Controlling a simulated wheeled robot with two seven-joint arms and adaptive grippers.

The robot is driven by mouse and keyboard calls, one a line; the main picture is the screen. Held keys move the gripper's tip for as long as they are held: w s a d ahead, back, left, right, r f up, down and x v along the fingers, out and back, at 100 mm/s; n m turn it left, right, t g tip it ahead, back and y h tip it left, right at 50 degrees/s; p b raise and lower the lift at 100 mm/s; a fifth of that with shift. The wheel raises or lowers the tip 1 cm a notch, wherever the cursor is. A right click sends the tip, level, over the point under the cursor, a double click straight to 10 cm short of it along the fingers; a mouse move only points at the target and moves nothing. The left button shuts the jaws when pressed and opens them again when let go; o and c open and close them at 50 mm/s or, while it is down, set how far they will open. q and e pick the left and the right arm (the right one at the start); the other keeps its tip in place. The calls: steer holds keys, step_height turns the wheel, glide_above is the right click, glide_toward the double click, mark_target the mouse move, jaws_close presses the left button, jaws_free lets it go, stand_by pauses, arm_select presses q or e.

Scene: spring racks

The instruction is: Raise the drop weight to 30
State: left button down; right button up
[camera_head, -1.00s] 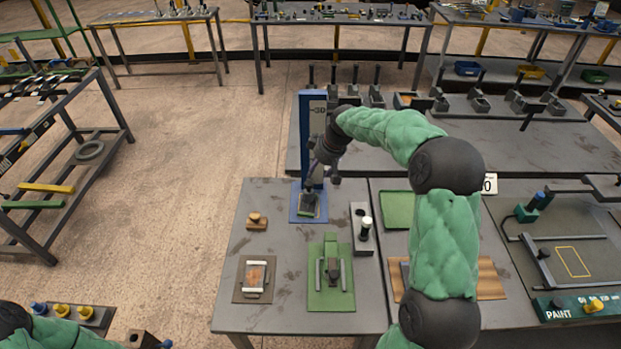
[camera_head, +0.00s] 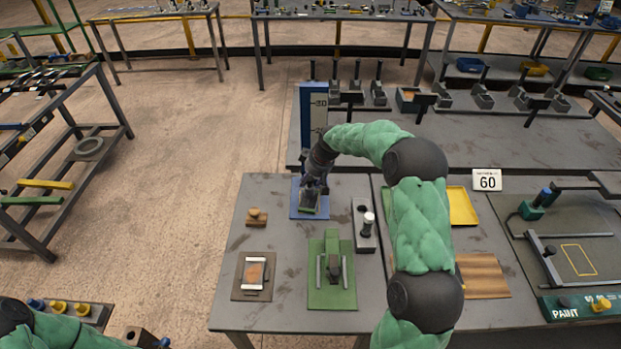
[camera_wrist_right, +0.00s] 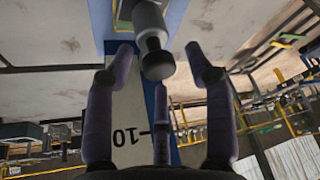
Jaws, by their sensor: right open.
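The drop-weight stand has a blue column with a pale scale (camera_head: 319,112) on the back of the near bench. The 30 mark shows near its top; the lower scale is hidden behind my arm. In the head view, the right gripper (camera_head: 312,178) is low at the column, above the blue base (camera_head: 323,207). My left gripper is out of view.
A green press plate (camera_head: 330,297), a grey block with a white-topped post (camera_head: 364,235) and a brown board (camera_head: 240,285) are on the near bench. A "60" sign (camera_head: 487,180) stands to the right.

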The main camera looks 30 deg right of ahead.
jaws_close()
step_height(320, 180, up, 30)
steer(key=p, duration=1.5)
steer(key=shift+r, duration=0.1)
jaws_free()
steer(key=shift+w+a, duration=0.1)
steer(key=shift+w, duration=0.05)
